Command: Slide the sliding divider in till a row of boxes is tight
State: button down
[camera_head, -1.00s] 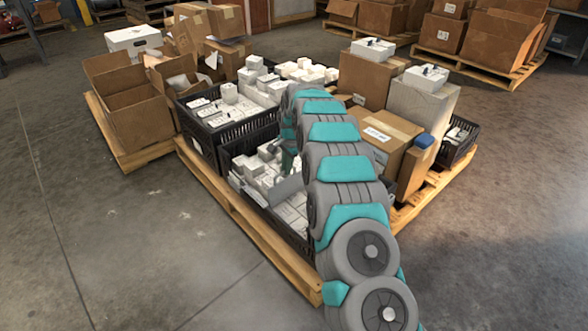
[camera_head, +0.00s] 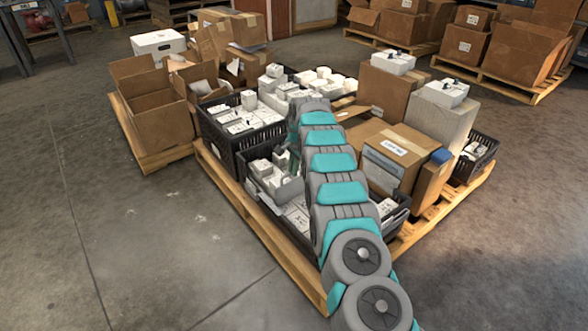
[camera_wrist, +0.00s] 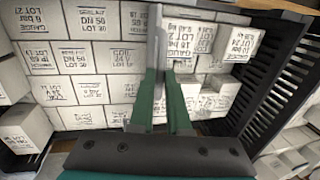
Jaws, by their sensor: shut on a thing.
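In the wrist view my gripper (camera_wrist: 163,82) is shut on the sliding divider (camera_wrist: 156,45), a thin grey plate standing on edge among the boxes. White labelled boxes (camera_wrist: 84,58) lie in close rows left of the divider. Right of it are more white boxes (camera_wrist: 190,40), and some there sit tilted and uneven (camera_wrist: 218,98), with gaps. The black slatted crate wall (camera_wrist: 275,80) runs along the right. In the head view the black crate (camera_head: 276,208) stands at the pallet's front, and my arm covers much of it. The divider's lower edge is hidden.
Another black crate (camera_head: 226,145) of white boxes stands behind. Cardboard boxes (camera_head: 392,150) crowd the right side of the wooden pallet (camera_head: 262,228). An open carton (camera_head: 155,105) stands on the left pallet. The floor at the front left is clear.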

jog(key=c, duration=0.9)
grip_release()
jog(key=shift+r, duration=0.1)
jog(key=r, duration=0.5)
jog(key=s+d+r, duration=0.1)
jog(key=r, duration=0.1)
jog(key=shift+s+r, duration=0.1)
jog(key=shift+r, duration=0.15)
